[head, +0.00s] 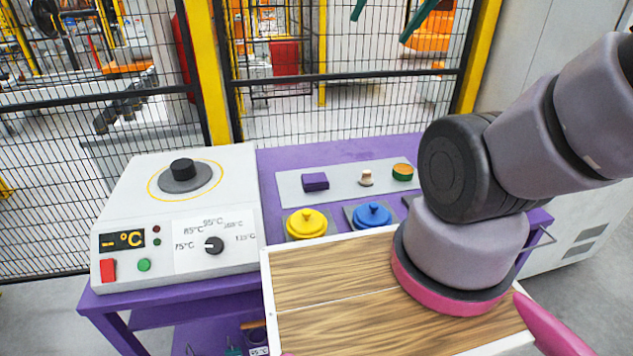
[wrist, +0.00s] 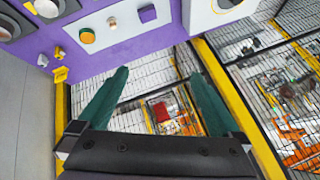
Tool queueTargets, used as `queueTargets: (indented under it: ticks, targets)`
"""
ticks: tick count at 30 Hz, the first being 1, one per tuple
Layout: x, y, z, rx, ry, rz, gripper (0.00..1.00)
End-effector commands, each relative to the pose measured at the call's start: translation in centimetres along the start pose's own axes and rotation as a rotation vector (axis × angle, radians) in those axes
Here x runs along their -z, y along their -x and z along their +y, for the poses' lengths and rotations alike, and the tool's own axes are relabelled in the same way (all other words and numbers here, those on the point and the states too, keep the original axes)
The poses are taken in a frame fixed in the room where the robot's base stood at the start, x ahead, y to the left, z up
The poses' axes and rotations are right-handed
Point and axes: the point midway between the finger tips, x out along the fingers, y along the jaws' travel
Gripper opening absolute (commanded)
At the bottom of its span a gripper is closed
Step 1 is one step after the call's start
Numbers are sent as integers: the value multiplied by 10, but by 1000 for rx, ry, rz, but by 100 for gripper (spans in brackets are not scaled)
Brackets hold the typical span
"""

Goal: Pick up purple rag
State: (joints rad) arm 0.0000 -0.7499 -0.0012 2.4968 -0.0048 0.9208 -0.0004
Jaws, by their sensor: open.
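The purple rag (head: 315,182) is a small folded block on the left part of a pale grey tray (head: 343,189) on the purple table. It also shows near the top of the wrist view (wrist: 147,14). My gripper (head: 381,30) has two green fingers, whose tips show at the top of the head view. In the wrist view my gripper (wrist: 157,72) is open with nothing between the fingers. It is apart from the rag, which lies beyond the fingertips in that view.
On the tray stand a small cream-topped piece (head: 366,178) and a green-orange round piece (head: 402,172). In front are yellow (head: 306,223) and blue (head: 371,215) lidded pots. A white heater unit (head: 180,215) stands left, a wooden board (head: 330,290) in front, wire fencing (head: 350,110) behind.

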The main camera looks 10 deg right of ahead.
Motion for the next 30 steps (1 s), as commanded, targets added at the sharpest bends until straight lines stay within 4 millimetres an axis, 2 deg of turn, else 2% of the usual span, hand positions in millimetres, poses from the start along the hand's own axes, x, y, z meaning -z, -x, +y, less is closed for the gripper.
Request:
queueTargets:
  ticks: [8,11,14,23,30]
  targets:
    - [2,-2,-1,1,-7,-5,100]
    - [8,-9,-4,5,-40,-30,100]
    - [20,-25,-10,10,-109,-76,100]
    - [60,-105,-27,-13,-397,-242,100]
    - [79,-188,-30,-81,-632,-347,100]
